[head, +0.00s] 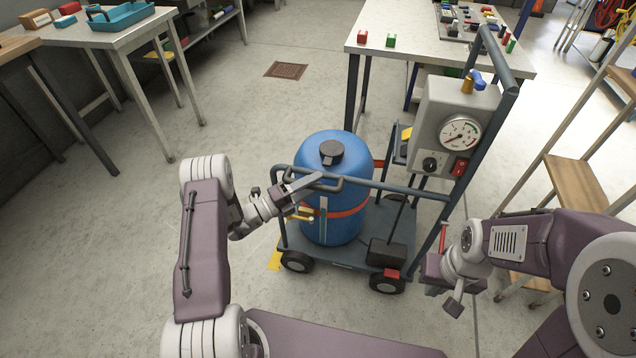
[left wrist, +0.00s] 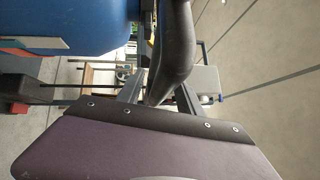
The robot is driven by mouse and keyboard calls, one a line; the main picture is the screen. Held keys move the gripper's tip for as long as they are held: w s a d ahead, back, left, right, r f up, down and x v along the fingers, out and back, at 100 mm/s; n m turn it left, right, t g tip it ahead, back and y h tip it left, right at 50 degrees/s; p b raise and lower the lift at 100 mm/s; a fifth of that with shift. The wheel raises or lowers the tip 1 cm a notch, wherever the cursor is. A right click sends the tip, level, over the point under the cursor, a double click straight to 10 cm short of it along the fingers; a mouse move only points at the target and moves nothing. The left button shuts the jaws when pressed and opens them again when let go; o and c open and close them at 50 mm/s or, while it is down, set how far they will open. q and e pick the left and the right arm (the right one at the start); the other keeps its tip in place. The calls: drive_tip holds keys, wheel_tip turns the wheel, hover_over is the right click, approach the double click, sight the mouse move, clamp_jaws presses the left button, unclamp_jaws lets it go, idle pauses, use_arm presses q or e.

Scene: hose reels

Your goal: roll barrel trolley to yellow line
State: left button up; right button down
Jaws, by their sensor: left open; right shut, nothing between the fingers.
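The barrel trolley has a dark blue-grey deck (head: 340,255) on black wheels and carries a blue barrel (head: 332,215) with a black cap and a red strap. Its tube rail (head: 390,184) runs around the barrel at handle height. My left gripper (head: 308,187) is open at the rail's left end, by the bent handle. My right gripper (head: 450,300) is shut and empty, right of the trolley. A small yellow patch (head: 274,261) shows beside the left wheel.
A grey gauge box (head: 447,125) is on the trolley's tall post. A white table (head: 400,58) stands behind, another table (head: 110,35) at far left. A ladder with wooden steps (head: 575,185) stands at right. The floor left of the trolley is clear, with a drain (head: 286,71) further back.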

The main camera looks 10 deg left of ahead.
use_arm(q)
drive_tip(key=shift+x, duration=1)
drive_tip(key=shift+w, duration=0.1)
clamp_jaws()
drive_tip(key=shift+a, duration=0.1)
